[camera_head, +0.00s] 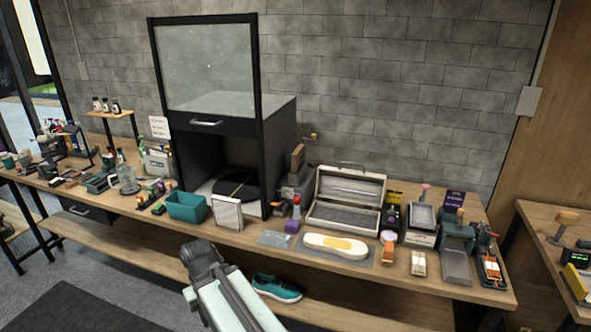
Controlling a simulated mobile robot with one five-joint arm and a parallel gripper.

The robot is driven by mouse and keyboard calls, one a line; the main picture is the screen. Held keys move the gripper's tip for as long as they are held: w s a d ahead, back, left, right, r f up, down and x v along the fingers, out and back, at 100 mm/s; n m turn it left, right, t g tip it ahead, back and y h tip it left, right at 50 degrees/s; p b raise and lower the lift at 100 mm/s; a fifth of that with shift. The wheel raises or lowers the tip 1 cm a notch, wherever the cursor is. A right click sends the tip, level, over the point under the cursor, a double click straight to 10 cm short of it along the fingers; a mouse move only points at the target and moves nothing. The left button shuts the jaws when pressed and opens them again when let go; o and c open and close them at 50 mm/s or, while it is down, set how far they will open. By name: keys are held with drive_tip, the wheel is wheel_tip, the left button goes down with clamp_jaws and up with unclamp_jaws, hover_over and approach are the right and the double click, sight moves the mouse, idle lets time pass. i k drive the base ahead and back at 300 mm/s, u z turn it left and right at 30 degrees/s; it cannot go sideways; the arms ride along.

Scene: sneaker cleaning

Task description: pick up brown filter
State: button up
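A flat rectangular panel (228,212) with a pale face and a thin brownish frame stands upright, leaning slightly, near the front edge of the long bench. It looks like the filter, though its colour is mostly pale from here. It is just right of a teal bin and in front of the black cabinet. My arm (226,298) rises from the bottom of the picture, below and in front of the panel, apart from it. The fingers of my gripper cannot be made out.
The wooden bench (405,277) is crowded. The teal bin (187,206) stands left of the panel and the black cabinet (208,120) behind it. An open case (346,199) and a white sole-shaped piece (334,245) are to the right. A teal sneaker (277,288) lies below.

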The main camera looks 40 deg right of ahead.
sight(297, 157)
drive_tip(key=z, duration=0.1)
drive_tip(key=i, duration=0.85)
